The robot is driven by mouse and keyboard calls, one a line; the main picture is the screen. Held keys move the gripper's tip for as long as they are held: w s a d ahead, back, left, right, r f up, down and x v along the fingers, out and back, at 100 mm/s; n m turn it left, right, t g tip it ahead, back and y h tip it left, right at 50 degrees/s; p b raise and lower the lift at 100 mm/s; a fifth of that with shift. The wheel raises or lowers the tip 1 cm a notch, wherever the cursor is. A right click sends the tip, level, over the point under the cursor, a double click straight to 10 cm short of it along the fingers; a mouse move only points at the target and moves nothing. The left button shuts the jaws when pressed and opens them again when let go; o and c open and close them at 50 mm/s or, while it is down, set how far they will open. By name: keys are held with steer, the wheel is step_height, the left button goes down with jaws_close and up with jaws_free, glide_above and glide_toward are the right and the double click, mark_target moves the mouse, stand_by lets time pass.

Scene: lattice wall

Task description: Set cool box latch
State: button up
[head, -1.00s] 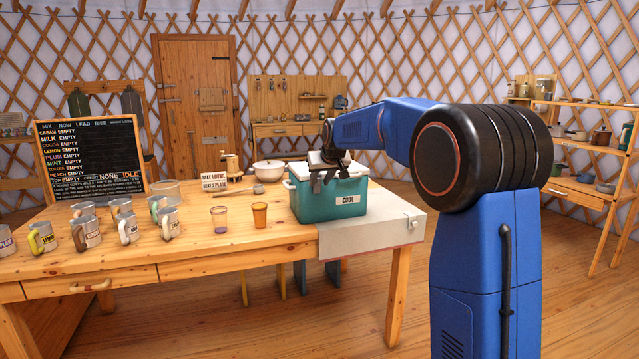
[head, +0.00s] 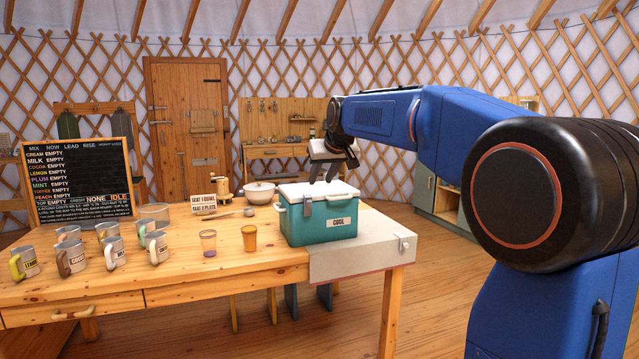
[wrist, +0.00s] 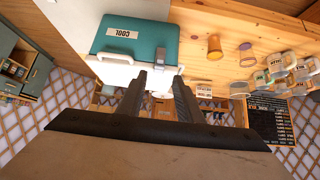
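The cool box (head: 330,220) is teal with a white lid (head: 318,192) and a COOL label. It stands at the right end of the wooden table, and its lid looks shut. My gripper (head: 327,174) hangs just above the lid, its two dark fingers apart with nothing visible between them. In the wrist view, the fingers (wrist: 160,82) point toward the cool box (wrist: 150,38) and cover part of its near edge. A small grey fitting (head: 307,206) shows on the box's front rim; I cannot tell whether it is the latch or how it is set.
Several labelled mugs (head: 71,257) stand at the table's left, before a black menu board (head: 80,180). A purple-based glass (head: 208,243) and an orange cup (head: 249,239) stand left of the box. A white bowl (head: 259,192) is behind.

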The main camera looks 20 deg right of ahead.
steer(key=shift+d+f, duration=0.1)
steer(key=shift+f, duration=0.05)
steer(key=c, duration=0.8)
steer(key=w+f+n+t, duration=0.1)
steer(key=f, duration=0.1)
steer(key=w+d+f+n, duration=0.1)
steer(key=f, duration=0.1)
steer(key=w+f+n+t, duration=0.1)
steer(key=w, duration=0.1)
steer(key=shift+w+d+f+n+t+h, duration=0.1)
steer(key=shift+d+f+n+t+h, duration=0.2)
steer(key=shift+f+h, duration=0.1)
jaws_close()
steer(key=n+t, duration=0.9)
steer(key=n, duration=0.5)
glide_toward(310, 204)
steer(key=shift+y, duration=0.4)
steer(key=x, duration=0.6)
steer(key=shift+w+d+f, duration=0.1)
steer(key=shift+w+d, duration=0.05)
steer(key=shift+w, duration=0.15)
